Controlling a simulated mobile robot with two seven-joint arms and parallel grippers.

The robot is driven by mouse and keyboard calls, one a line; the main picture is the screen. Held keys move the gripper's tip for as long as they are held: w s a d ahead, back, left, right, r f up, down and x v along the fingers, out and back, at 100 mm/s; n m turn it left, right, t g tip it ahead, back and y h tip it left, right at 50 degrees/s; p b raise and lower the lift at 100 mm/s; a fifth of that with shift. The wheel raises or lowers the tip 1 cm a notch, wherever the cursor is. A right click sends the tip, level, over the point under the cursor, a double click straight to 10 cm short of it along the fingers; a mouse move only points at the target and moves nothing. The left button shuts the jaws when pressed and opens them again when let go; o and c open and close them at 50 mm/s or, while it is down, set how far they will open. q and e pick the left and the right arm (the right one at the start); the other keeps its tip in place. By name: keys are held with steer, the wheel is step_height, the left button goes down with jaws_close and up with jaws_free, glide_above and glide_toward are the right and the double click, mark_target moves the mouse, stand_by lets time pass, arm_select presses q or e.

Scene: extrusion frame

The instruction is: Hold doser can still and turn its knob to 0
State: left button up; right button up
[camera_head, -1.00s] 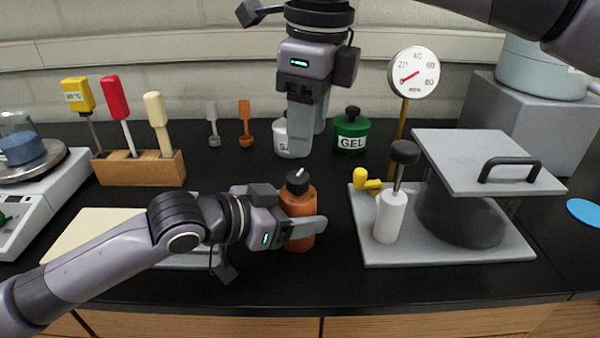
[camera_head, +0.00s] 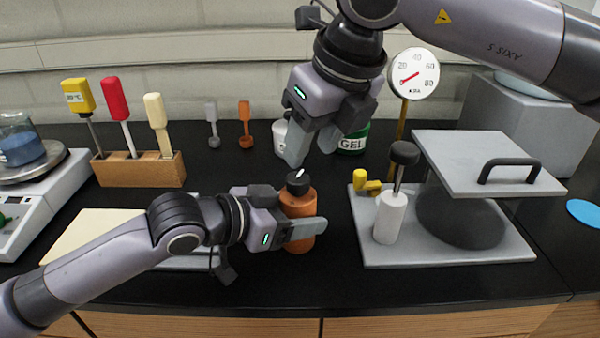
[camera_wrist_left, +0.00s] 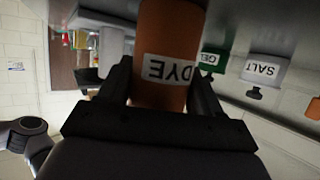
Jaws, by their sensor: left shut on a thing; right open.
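The doser can is an orange-brown cylinder (camera_head: 299,206) with a black knob (camera_head: 298,182) on top that bears a light pointer line. It stands upright on the black bench, and its DYE label shows upside down in the left wrist view (camera_wrist_left: 166,70). My left gripper (camera_head: 302,230) is shut on the can's body from the left, one finger across its front. My right gripper (camera_head: 312,150) is open and empty, tilted, above and behind the knob and apart from it. Any scale marks around the knob are too small to read.
A white jar (camera_head: 280,138) and a green GEL jar (camera_head: 352,139) stand behind. A grey press plate (camera_head: 450,249) with a white-bodied tool (camera_head: 390,217) is at the right. A wooden tool block (camera_head: 140,170) and a scale (camera_head: 45,195) are at the left.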

mark_target(299, 177)
steer(key=x, duration=0.7)
steer(key=shift+f, duration=0.2)
steer(key=c, duration=0.8)
steer(key=shift+w, duration=0.1)
